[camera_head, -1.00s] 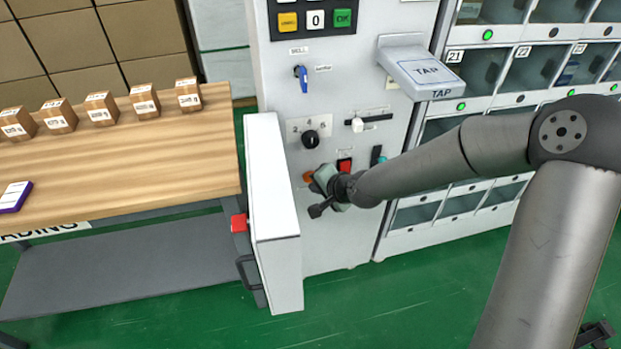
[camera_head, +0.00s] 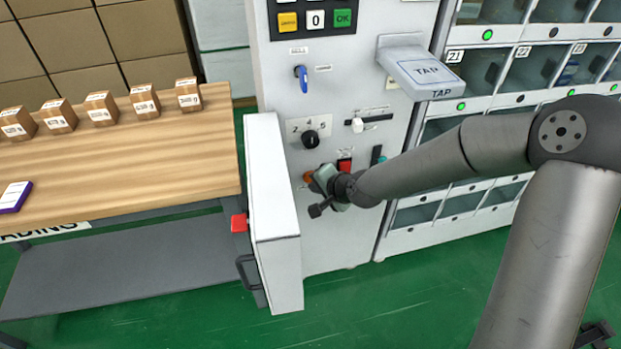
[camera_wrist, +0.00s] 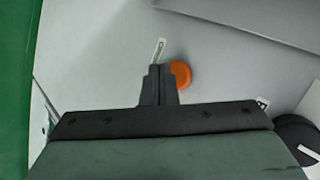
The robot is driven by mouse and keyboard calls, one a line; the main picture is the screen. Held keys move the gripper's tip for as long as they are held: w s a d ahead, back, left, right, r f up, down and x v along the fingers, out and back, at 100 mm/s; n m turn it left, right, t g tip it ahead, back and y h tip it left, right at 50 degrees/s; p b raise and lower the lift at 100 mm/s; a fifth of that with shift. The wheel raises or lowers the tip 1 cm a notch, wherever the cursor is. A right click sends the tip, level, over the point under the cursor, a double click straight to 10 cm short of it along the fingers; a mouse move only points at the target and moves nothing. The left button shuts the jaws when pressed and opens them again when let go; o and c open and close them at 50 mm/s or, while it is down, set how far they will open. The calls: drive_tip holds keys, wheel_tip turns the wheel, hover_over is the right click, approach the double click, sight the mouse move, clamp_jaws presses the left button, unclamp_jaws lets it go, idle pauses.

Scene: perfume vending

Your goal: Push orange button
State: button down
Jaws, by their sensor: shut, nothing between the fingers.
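The orange button (camera_wrist: 181,74) is a round knob on the pale machine panel. In the wrist view it shows just beyond and to the right of my fingertips, partly covered by them. Whether the tips touch the button or panel cannot be told.
A red switch (camera_head: 345,166), a black dial (camera_head: 310,139) and a slider (camera_head: 357,125) sit above my gripper. The open white door (camera_head: 275,215) stands to the left. A TAP shelf (camera_head: 420,70) juts out above, and a wooden table (camera_head: 120,175) is at left.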

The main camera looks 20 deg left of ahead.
drive_tip(key=shift+w+a, duration=0.1)
drive_tip(key=shift+w, duration=0.05)
drive_tip(key=shift+w+a, duration=0.1)
drive_tip(key=shift+w, duration=0.1)
drive_tip(key=shift+w+a, duration=0.2)
drive_tip(key=shift+w, duration=0.15)
idle(0.6)
idle(0.4)
drive_tip(key=shift+s+d, duration=0.4)
drive_tip(key=shift+s, duration=0.4)
drive_tip(key=shift+s+d+p, duration=0.15)
drive_tip(key=shift+s+d, duration=0.3)
drive_tip(key=shift+s, duration=0.25)
drive_tip(key=shift+s+d+p, duration=0.2)
drive_tip(key=shift+s+d, duration=0.2)
drive_tip(key=shift+s, duration=0.25)
drive_tip(key=shift+s+d+p, duration=0.15)
drive_tip(key=shift+s+d, duration=0.3)
drive_tip(key=shift+s, duration=0.25)
